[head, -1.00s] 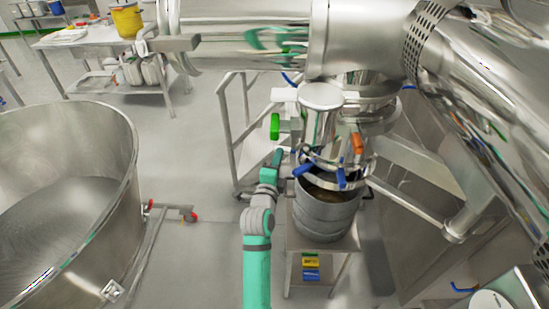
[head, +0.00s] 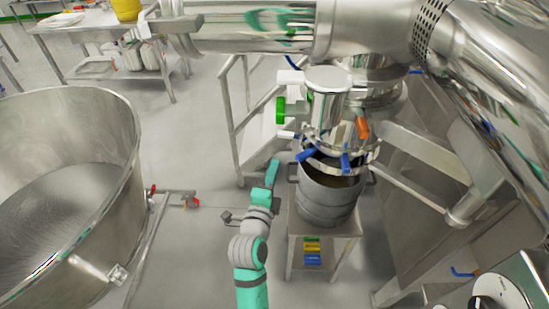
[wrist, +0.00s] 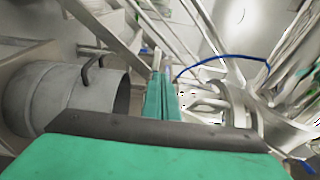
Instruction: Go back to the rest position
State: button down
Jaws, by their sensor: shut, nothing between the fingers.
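My gripper (head: 273,167) is at the end of my teal arm, left of a steel pot and below the steel machine's outlet. It is shut and empty. In the wrist view its two teal fingers (wrist: 161,95) lie together, pointing away from the camera. The steel pot (head: 327,207) stands under the outlet, and its side also shows at the left of the wrist view (wrist: 62,98). The fingers are apart from the pot in that view.
The pot stands on a small steel stand (head: 295,240). The machine (head: 328,90) with blue levers hangs above it. A large steel vat (head: 120,170) is at left, with a red-handled valve (head: 190,202). Steel steps (head: 240,130) stand behind my gripper. Floor between vat and stand is mostly clear.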

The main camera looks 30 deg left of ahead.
jog(key=s+d+f+n+g+h, duration=0.1)
jog(key=s+d+f+n, duration=0.8)
jog(key=s+d+f, duration=0.65)
jog(key=s+d+n+h, duration=0.1)
jog(key=s+d+n, duration=0.1)
jog(key=s, duration=0.5)
jog(key=s+d+r+n+h, duration=0.1)
jog(key=s+d+n, duration=0.1)
jog(key=s+d, duration=0.3)
jog(key=s+d+r+n+g+h, duration=0.1)
jog(key=s+d, duration=0.3)
jog(key=s, duration=0.5)
jog(key=shift+r+n+h, duration=0.2)
jog(key=shift+n+h, duration=0.2)
jog(key=shift+n, duration=0.1)
jog(key=shift+s+d, duration=0.1)
